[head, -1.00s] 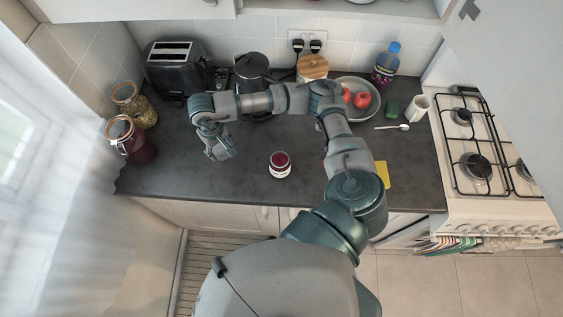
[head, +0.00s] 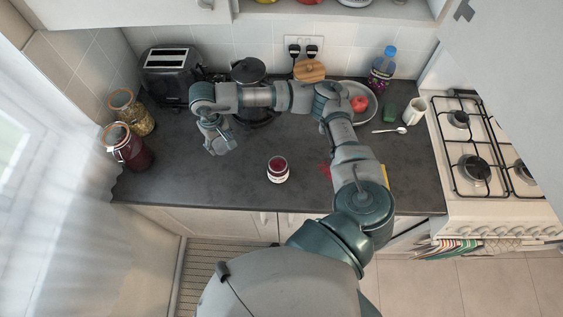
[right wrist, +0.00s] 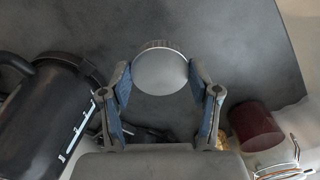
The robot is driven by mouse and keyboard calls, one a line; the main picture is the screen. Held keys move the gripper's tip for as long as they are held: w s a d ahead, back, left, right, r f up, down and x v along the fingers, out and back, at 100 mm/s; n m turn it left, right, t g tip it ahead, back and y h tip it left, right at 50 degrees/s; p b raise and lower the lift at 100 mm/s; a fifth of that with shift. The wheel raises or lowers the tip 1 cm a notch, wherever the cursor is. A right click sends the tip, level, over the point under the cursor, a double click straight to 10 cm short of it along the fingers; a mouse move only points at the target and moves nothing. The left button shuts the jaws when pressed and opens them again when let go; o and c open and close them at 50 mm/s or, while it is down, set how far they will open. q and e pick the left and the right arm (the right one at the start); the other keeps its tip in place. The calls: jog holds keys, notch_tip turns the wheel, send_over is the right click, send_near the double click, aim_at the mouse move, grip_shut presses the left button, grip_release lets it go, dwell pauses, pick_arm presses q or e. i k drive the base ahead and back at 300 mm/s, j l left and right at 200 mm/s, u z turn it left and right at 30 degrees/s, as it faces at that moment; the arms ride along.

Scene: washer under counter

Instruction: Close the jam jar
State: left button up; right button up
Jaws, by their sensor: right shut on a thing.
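The jam jar (head: 278,170), small with a white label and dark red top opening, stands upright on the counter, front centre. My right gripper (head: 220,145) is left of and behind it, above the counter and apart from the jar. In the right wrist view, my right gripper (right wrist: 160,84) is shut on a round silver lid (right wrist: 160,71), held between its two fingertips. In the head view the lid cannot be made out. My left gripper is not in view.
The black kettle (head: 249,72) and toaster (head: 172,65) stand at the back left. Clip-top jars (head: 127,147) line the left edge. A fruit bowl (head: 371,109), mug (head: 415,110) and spoon (head: 390,130) are at the right, beside the hob (head: 470,140).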

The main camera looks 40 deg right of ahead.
aim_at(277, 167)
jog(key=z, duration=1.45)
jog(key=k, duration=0.5)
jog(key=j+z, duration=0.05)
jog(key=j, duration=0.05)
